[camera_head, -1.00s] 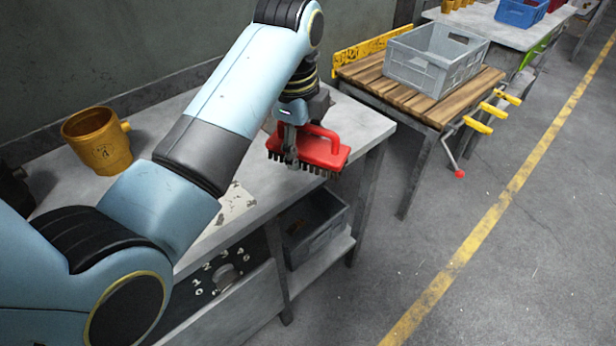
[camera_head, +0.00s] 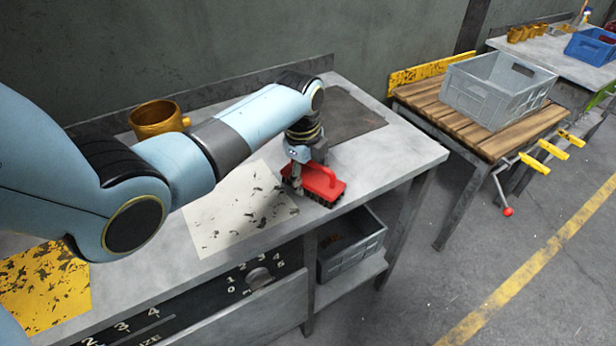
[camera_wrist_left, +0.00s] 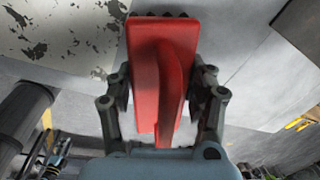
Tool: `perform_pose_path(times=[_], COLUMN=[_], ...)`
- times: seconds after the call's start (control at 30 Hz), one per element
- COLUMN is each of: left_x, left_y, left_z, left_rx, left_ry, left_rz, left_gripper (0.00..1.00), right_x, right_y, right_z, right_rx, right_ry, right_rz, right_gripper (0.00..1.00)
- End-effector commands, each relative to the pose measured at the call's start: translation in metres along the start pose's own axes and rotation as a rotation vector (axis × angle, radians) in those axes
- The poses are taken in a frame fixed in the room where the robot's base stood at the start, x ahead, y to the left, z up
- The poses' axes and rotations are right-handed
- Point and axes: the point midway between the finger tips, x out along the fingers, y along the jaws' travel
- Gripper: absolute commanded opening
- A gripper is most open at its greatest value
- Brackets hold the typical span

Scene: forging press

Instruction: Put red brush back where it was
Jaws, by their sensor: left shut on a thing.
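The red brush (camera_head: 322,182) has a red back with a raised handle and dark bristles underneath. My left gripper (camera_head: 298,180) is shut on it, and the brush is at the front edge of the grey workbench (camera_head: 400,160). I cannot tell whether the bristles touch the bench top. In the left wrist view the red brush (camera_wrist_left: 150,60) sits between the two fingers of my left gripper (camera_wrist_left: 163,95). My right gripper does not show.
A worn white patch (camera_head: 235,215) and a dark plate (camera_head: 350,118) lie on the bench. A yellow mug (camera_head: 158,119) stands behind my arm. A grey bin (camera_head: 355,250) sits on the shelf below. A grey crate (camera_head: 490,92) stands on the wooden table to the right.

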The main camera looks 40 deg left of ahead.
Motion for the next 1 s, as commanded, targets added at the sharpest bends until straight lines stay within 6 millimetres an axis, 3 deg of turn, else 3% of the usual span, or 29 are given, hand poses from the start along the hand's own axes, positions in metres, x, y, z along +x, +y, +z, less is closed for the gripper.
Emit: perform_pose_path(times=[0.43,0.47,0.6,0.87,1.0], left_x=[0.011,0.011,0.011,0.010,0.001], left_y=[0.001,0.001,0.001,0.001,0.000], left_z=[0.000,0.000,0.000,0.000,0.000], left_rx=[0.001,0.001,0.001,0.001,0.001], left_ry=[0.000,0.000,0.000,-0.001,-0.001], left_rz=[-0.002,-0.001,-0.001,-0.001,-0.002], left_gripper=[0.23,0.57,0.75,0.77,0.77], right_x=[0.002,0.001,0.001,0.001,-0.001], right_y=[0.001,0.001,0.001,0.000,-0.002], right_z=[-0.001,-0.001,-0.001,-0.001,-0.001], right_rx=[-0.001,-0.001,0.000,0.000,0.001], right_ry=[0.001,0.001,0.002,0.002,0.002], right_rz=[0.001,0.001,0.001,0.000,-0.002], right_gripper=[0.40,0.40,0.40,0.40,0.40])
